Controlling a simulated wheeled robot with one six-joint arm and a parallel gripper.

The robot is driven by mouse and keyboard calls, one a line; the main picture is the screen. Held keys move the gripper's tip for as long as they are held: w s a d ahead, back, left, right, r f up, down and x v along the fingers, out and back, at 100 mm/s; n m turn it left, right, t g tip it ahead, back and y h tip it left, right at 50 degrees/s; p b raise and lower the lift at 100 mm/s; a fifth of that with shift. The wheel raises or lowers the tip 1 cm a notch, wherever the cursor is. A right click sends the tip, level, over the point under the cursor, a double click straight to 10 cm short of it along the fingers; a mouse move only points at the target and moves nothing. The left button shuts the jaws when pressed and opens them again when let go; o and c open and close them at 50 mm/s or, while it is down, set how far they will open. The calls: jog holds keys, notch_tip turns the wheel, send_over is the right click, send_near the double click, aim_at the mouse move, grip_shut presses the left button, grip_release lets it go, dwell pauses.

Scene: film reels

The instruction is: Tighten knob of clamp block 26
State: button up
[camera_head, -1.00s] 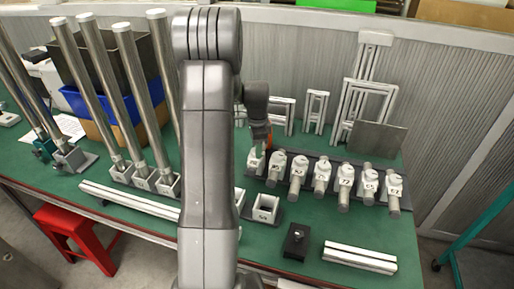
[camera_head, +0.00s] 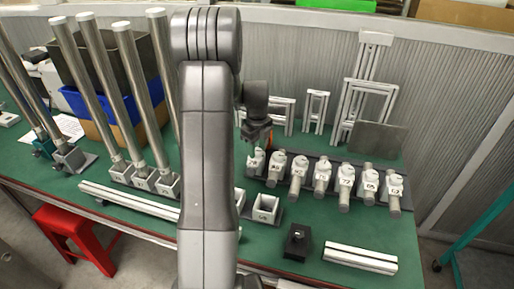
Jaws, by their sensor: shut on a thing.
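A row of white-grey clamp blocks with round knobs stands on a dark rail (camera_head: 331,174) at the right of the bench. Their number labels are too small to read surely, so I cannot tell which is 26. My gripper (camera_head: 257,144) is at the top of the leftmost clamp block (camera_head: 256,162), pointing down. It is shut, seemingly on that block's knob, which the fingers mostly hide. A small orange part shows just right of the gripper. My arm covers the area left of this block.
Tall metal tubes (camera_head: 135,85) stand in blocks at the left. White frames (camera_head: 367,100) and a grey plate (camera_head: 377,138) stand behind.

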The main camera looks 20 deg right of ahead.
aim_at(257, 151)
jog(key=shift+m, duration=1.1)
jog(key=o, duration=1)
notch_tip(257, 151, up, 14)
jog(key=shift+f, duration=0.1)
notch_tip(257, 151, down, 14)
jog(key=shift+r, duration=0.1)
